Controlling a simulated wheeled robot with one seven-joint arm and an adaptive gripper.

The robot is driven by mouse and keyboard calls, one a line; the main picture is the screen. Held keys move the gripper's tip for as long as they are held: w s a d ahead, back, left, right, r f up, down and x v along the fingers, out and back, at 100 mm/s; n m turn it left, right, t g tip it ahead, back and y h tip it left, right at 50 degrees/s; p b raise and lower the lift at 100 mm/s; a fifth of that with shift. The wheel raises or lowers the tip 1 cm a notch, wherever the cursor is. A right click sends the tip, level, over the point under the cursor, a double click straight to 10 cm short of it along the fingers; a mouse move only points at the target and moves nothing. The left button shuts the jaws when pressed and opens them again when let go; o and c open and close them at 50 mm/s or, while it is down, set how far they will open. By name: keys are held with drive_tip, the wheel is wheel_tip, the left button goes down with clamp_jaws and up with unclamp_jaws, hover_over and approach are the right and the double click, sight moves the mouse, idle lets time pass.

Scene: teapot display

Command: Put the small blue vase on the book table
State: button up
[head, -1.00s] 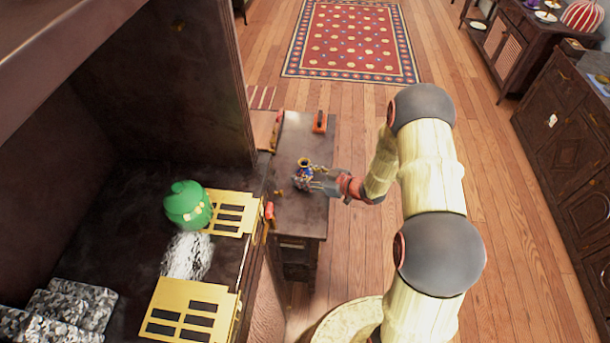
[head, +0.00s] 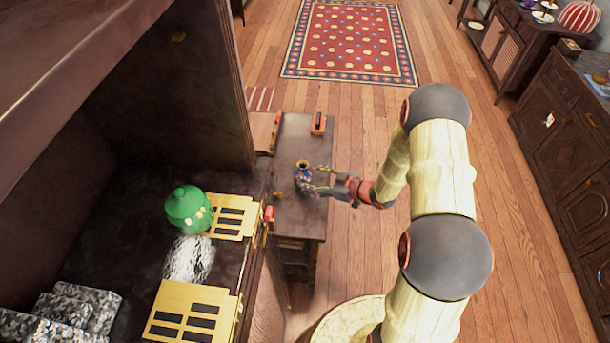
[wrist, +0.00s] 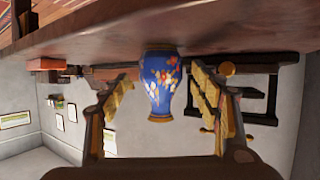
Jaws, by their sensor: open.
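The small blue vase (head: 303,177) stands upright on a dark wooden table (head: 298,215), with floral decoration and a gold rim. In the wrist view, which is upside down, the vase (wrist: 161,88) shows with its base against the tabletop (wrist: 230,38). My gripper (head: 317,179) reaches in from the right at the vase's height. Its fingers (wrist: 163,80) are open, one on each side of the vase, with a visible gap to it on both sides.
An orange-red object (head: 318,124) lies at the table's far end. Open wooden floor (head: 345,140) lies to the right. A patterned rug (head: 350,40) lies beyond.

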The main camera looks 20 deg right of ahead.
drive_tip(key=p+v, duration=0.2)
drive_tip(key=v, duration=0.5)
drive_tip(key=shift+s+d, duration=0.15)
drive_tip(key=shift+s, duration=0.05)
drive_tip(key=w+d+r+m+h, duration=0.1)
drive_tip(key=w+d+r+h, duration=0.2)
drive_tip(key=r, duration=0.3)
drive_tip(key=w+d+r+h, duration=0.3)
drive_tip(key=d+r+h, duration=0.1)
drive_tip(key=r, duration=0.3)
drive_tip(key=s+r+m+h, duration=0.3)
drive_tip(key=s+r+h, duration=0.1)
drive_tip(key=r, duration=0.8)
drive_tip(key=s+a+r+m+g, duration=0.1)
drive_tip(key=s+a+r, duration=0.2)
drive_tip(key=s, duration=0.6)
drive_tip(key=s+a+r+m+g+y, duration=0.1)
drive_tip(key=s+a+r+m+g, duration=0.1)
drive_tip(key=s+a, duration=0.4)
drive_tip(key=s+a+r+m+g+y, duration=0.1)
drive_tip(key=s+a+r, duration=0.3)
drive_tip(key=s, duration=0.9)
drive_tip(key=shift+s+a+r+g, duration=0.25)
drive_tip(key=shift+a+g, duration=0.05)
drive_tip(key=shift+a, duration=0.1)
